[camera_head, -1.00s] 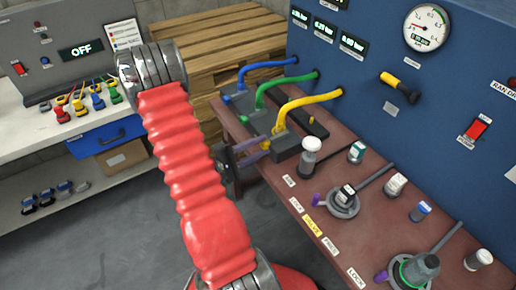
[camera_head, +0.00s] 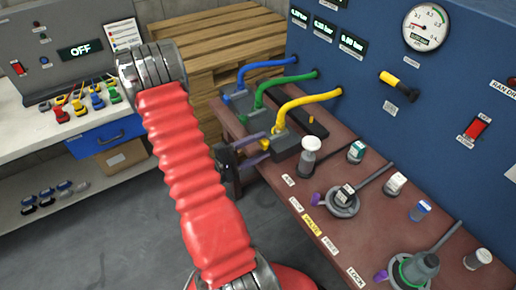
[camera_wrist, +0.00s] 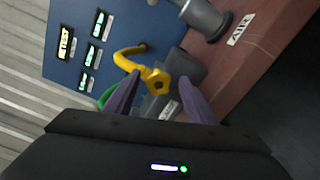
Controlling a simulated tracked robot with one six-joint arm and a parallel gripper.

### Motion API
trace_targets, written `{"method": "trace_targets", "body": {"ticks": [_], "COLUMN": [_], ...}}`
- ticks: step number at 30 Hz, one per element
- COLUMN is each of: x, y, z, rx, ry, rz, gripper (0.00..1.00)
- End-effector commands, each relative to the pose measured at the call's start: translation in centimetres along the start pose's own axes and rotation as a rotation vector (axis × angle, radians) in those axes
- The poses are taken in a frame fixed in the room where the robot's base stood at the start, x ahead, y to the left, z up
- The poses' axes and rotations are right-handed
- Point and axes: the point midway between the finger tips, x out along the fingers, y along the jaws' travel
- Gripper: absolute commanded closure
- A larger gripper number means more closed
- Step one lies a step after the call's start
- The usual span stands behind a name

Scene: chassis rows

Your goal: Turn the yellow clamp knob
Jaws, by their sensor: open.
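The yellow clamp knob (camera_wrist: 157,80) has a dark hole in its face and sits on a grey clamp block (camera_wrist: 185,68) in the wrist view. My gripper (camera_wrist: 160,78) is open, with its two purple-grey fingers on either side of the knob and gaps visible between. In the head view my gripper (camera_head: 268,146) reaches the left edge of the bench at the block (camera_head: 287,144) of the yellow hose (camera_head: 307,100). The knob is small there and partly hidden by the fingers. Whether a fingertip touches it cannot be told.
Blue (camera_head: 266,64) and green (camera_head: 287,84) hoses run beside the yellow one into the blue panel (camera_head: 365,65). A white-capped post (camera_head: 310,145) stands close right of the block. Several valves and bottles fill the bench (camera_head: 330,262). Floor left of it is clear.

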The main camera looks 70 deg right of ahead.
Motion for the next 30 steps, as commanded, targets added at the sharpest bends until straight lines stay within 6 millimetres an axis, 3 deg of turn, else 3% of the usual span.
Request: {"method": "trace_targets", "body": {"ticks": [11,30], "x": [-1.0,-8.8], "y": [0.1,0.0], "z": [-0.1,-0.2], "rx": [0.0,0.0], "ry": [0.002,0.004], "rz": [0.002,0.002], "gripper": [0.5,0.5]}}
